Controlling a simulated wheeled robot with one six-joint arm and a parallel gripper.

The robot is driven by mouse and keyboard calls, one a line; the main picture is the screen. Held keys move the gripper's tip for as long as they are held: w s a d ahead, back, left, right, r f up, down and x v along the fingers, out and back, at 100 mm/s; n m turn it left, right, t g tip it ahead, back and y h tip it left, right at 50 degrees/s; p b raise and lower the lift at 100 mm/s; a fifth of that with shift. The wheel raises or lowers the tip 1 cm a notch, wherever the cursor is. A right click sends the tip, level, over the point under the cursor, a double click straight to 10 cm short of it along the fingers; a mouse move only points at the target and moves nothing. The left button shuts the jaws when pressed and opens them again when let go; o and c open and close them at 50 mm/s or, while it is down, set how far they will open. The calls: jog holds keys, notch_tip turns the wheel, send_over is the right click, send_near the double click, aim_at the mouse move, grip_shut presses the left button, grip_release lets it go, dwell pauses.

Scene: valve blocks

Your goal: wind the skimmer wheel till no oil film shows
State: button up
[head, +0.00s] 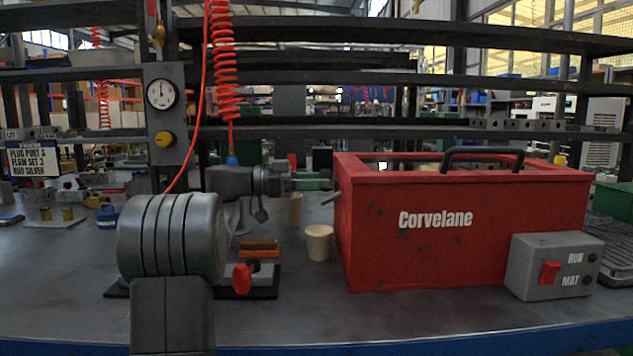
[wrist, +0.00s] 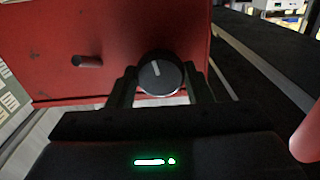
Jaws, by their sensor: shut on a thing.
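The skimmer wheel (wrist: 161,77) is a round black knob with a white mark on its face, in front of the red tank's wall in the wrist view. My gripper (wrist: 160,85) is shut on it, one dark finger on each side. In the head view my gripper (head: 322,183) reaches the left side of the red Corvelane tank (head: 460,235), and the wheel cannot be made out there. A short spout (head: 331,198) sticks out of that side; it also shows in the wrist view (wrist: 88,61). The liquid surface is hidden by the tank's walls, so I cannot tell about oil film.
A beige cup (head: 319,243) stands left of the tank, another (head: 292,210) behind it. A grey switch box (head: 550,268) with a red switch stands at the tank's front right. An orange-brown block (head: 259,249) lies behind my arm. A red coiled hose (head: 223,60) hangs above.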

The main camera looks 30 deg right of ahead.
jog(key=shift+f, duration=0.1)
jog(key=o, duration=1)
jog(key=shift+c, duration=0.2)
jog(key=shift+w+a, duration=0.1)
jog(key=p+v, duration=0.4)
jog(key=v, duration=0.9)
jog(key=shift+a, duration=0.25)
jog(key=shift+d, duration=0.1)
jog(key=b+x, duration=0.4)
jog(key=x, duration=0.9)
jog(key=shift+d, duration=0.25)
